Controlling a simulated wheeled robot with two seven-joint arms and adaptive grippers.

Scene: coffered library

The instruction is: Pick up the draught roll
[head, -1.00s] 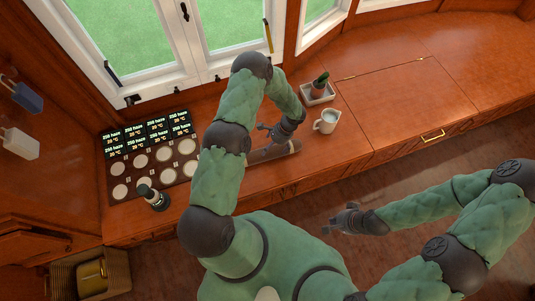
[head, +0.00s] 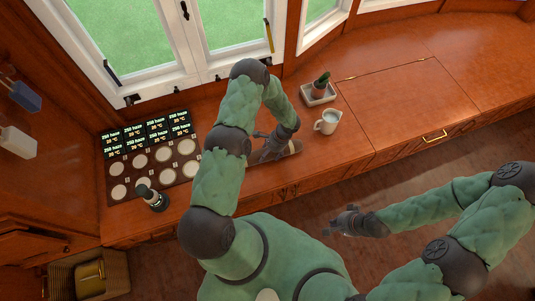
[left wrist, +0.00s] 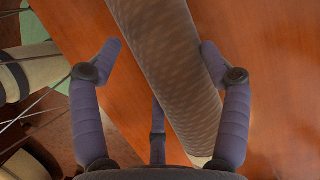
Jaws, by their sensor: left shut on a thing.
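The draught roll (head: 295,147) is a brown patterned cylinder lying along the wooden counter near its front edge. It shows large in the left wrist view (left wrist: 168,65), running between the fingers with a pale end at the bottom. My left gripper (head: 271,142) is down at the roll and shut on it. In the left wrist view its fingers (left wrist: 158,50) straddle the roll; the right fingertip lies against its side. Part of the roll is hidden by the gripper in the head view. My right gripper (head: 343,222) is away from the counter, over the floor; its jaw state is unclear.
A white mug (head: 326,122) and a potted cactus on a white tray (head: 318,95) stand right of the roll. A dark board with pale discs and labels (head: 150,160) lies left, with a dark-handled object (head: 152,197) at its front. The right counter (head: 440,75) is clear.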

